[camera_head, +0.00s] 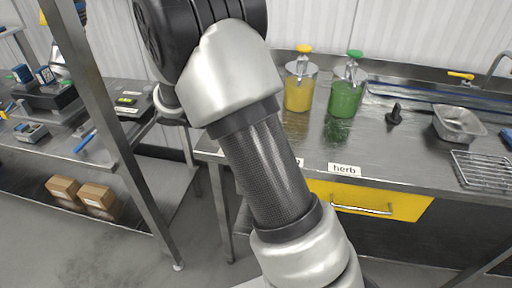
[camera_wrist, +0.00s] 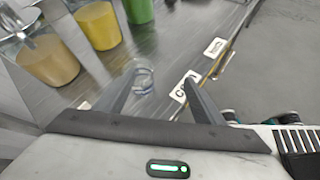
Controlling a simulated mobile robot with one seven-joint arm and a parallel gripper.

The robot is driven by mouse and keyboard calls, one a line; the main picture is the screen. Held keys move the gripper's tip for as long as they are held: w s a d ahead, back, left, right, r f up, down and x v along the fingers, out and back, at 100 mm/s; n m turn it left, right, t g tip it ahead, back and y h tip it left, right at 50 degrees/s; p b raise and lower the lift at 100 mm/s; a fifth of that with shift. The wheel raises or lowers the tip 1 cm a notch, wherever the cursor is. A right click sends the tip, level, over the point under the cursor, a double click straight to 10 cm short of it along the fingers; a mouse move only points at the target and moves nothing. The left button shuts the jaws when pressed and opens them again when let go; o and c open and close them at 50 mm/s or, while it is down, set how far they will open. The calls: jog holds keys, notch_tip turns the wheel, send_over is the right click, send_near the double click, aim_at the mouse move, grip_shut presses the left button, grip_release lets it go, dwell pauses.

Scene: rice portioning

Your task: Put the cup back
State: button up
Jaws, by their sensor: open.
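A small clear cup (camera_wrist: 144,80) stands on the steel counter in the wrist view. My gripper (camera_wrist: 161,75) is open, with its two dark fingers reaching over the counter. The cup is close beside the left finger, on its inner side, toward the gap between the fingers. Whether the finger touches it, I cannot tell. In the head view the cup and my gripper do not show; my arm fills the middle of that view.
Jars of brown (camera_wrist: 47,62), yellow (camera_wrist: 98,26) and green (camera_wrist: 139,10) sauce stand near the cup. Labels lie along the counter's front edge, one reading "herb" (camera_head: 344,170). A metal pan (camera_head: 459,123), wire rack (camera_head: 484,170) and black object (camera_head: 395,115) are at right.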

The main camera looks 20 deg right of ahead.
jog(key=s+a+r+m+t+y, duration=0.1)
jog(key=s+a+r+m+y, duration=0.2)
jog(key=s, duration=0.5)
jog(key=s+a+r+m+t+y, duration=0.2)
jog(key=s+a+r+m+y, duration=0.1)
jog(key=s+m, duration=0.4)
jog(key=s+a+r+m+t+y, duration=0.1)
jog(key=s+a+r+m+y, duration=0.3)
jog(key=s, duration=0.4)
notch_tip(320, 180, up, 2)
jog(key=m+y, duration=0.1)
jog(key=m, duration=0.1)
jog(key=shift+s+m+y, duration=0.3)
jog(key=shift+m, duration=0.1)
jog(key=shift+r, duration=0.15)
notch_tip(320, 180, up, 12)
jog(key=p, duration=1.1)
jog(key=shift+f+p, duration=0.2)
jog(key=shift+p, duration=0.1)
